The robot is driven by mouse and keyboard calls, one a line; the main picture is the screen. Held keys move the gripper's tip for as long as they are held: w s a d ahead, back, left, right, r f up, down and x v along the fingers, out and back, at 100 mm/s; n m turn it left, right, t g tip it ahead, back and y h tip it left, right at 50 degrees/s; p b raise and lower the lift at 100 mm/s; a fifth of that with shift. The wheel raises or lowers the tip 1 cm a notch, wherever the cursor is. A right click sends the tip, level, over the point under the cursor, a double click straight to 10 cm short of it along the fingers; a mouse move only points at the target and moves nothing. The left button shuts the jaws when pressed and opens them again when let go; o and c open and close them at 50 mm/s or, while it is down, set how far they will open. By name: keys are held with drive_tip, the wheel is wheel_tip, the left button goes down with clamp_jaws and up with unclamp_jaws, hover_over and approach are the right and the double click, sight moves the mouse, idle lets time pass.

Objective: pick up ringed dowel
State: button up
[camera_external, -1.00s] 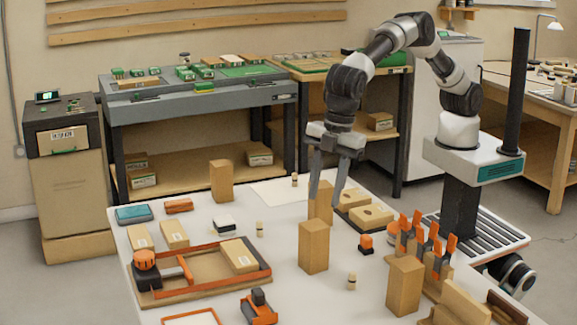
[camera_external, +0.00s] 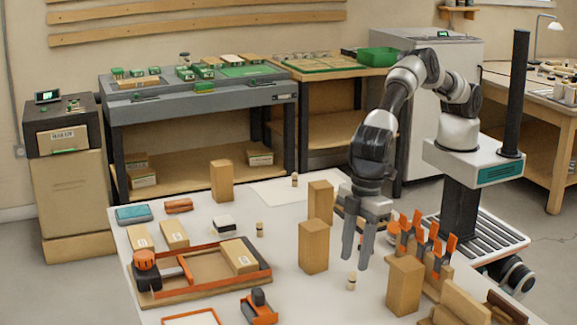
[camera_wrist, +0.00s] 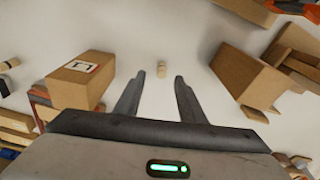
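Several small light-wood dowels stand upright on the white table: a near one (camera_external: 351,281), one by the tray (camera_external: 260,229) and one farther back (camera_external: 294,180). They are too small for me to tell which carries rings. My gripper (camera_external: 357,256) points down just above and behind the near dowel, apart from it. The wrist view shows my gripper (camera_wrist: 160,82) open and empty, with a dowel (camera_wrist: 162,68) just beyond the fingertips, in line with the gap. Another dowel (camera_wrist: 5,65) shows at the left edge there.
Tall wooden blocks stand left (camera_external: 313,247) and right (camera_external: 405,286) of the near dowel, with others behind (camera_external: 320,202) and at the back (camera_external: 221,180). Orange-handled clamps (camera_external: 437,248) stand to the right. A wooden tray (camera_external: 205,290) lies left. The table right around the near dowel is clear.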

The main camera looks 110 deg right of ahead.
sight(353, 272)
drive_tip(key=f, duration=0.5)
drive_tip(key=shift+w+a+f+b, duration=0.25)
drive_tip(key=shift+w+f+b, duration=0.05)
drive_tip(key=shift+f, duration=0.05)
clamp_jaws()
